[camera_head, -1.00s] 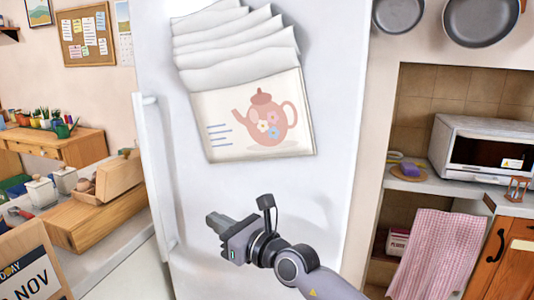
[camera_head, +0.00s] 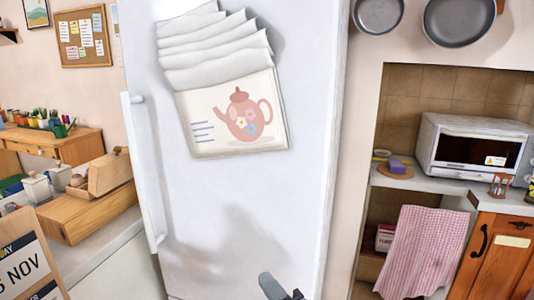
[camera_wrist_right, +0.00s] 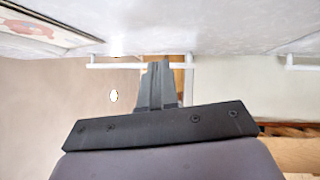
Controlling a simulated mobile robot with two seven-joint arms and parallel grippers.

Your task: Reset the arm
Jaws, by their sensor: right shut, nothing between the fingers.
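My right gripper (camera_head: 272,285) shows at the bottom edge of the head view, only its fingertip end in the picture. It is shut and empty, in front of the lower part of the white fridge (camera_head: 240,190) and apart from its papers. In the right wrist view the closed dark fingers (camera_wrist_right: 158,85) point toward a white bar. The rest of the right arm is out of the head view. My left gripper is not in view.
The fridge has a vertical handle (camera_head: 146,175) on its left edge and a teapot picture (camera_head: 240,115) under several sheets. At right are a toaster oven (camera_head: 470,150), a pink checked towel (camera_head: 425,250) and a wooden cabinet (camera_head: 500,260). At left stands a wooden box (camera_head: 90,210).

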